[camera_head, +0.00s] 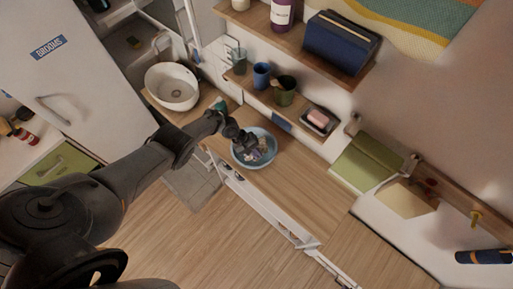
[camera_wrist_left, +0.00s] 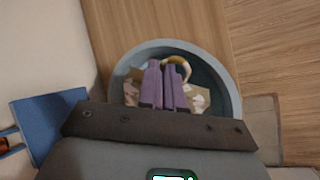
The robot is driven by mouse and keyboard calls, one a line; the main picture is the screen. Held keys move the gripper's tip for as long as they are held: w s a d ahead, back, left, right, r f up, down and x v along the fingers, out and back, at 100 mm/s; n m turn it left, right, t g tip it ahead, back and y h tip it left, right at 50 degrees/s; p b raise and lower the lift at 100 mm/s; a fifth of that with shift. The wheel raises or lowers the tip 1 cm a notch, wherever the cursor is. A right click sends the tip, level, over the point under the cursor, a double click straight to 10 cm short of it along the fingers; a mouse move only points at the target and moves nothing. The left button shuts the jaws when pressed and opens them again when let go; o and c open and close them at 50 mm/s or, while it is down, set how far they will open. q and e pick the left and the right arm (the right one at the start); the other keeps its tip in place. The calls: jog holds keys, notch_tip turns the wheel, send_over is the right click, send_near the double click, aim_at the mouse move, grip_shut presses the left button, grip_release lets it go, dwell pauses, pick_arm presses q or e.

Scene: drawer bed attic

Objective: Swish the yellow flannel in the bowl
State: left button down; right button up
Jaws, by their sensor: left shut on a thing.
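A round grey-blue bowl (camera_head: 270,158) stands on the wooden counter in the head view. It also fills the middle of the left wrist view (camera_wrist_left: 232,92). My left gripper (camera_head: 251,147) reaches down into the bowl. Its purple fingers (camera_wrist_left: 166,65) are close together, shut on the yellow flannel (camera_wrist_left: 182,67), of which only a small yellow fold shows by the fingertips. Pale, patchy shapes show in the bowl on both sides of the fingers; I cannot tell what they are. The rest of the flannel is hidden by the fingers. My right gripper is not in view.
A white basin (camera_head: 172,86) stands left of the bowl. A shelf behind holds a blue cup (camera_head: 261,76), a dark green cup (camera_head: 285,91) and a soap dish (camera_head: 318,121). The wooden counter (camera_head: 310,185) right of the bowl is clear.

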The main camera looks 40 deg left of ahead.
pick_arm(q)
jog(key=shift+d, duration=0.1)
dwell(0.3)
jog(key=shift+d+p, duration=0.45)
jog(key=shift+d, duration=0.5)
jog(key=shift+a+b, duration=1.05)
jog(key=shift+a, duration=0.85)
jog(key=shift+d+r+p, duration=0.1)
jog(key=shift+d+p, duration=0.25)
jog(key=shift+d, duration=0.55)
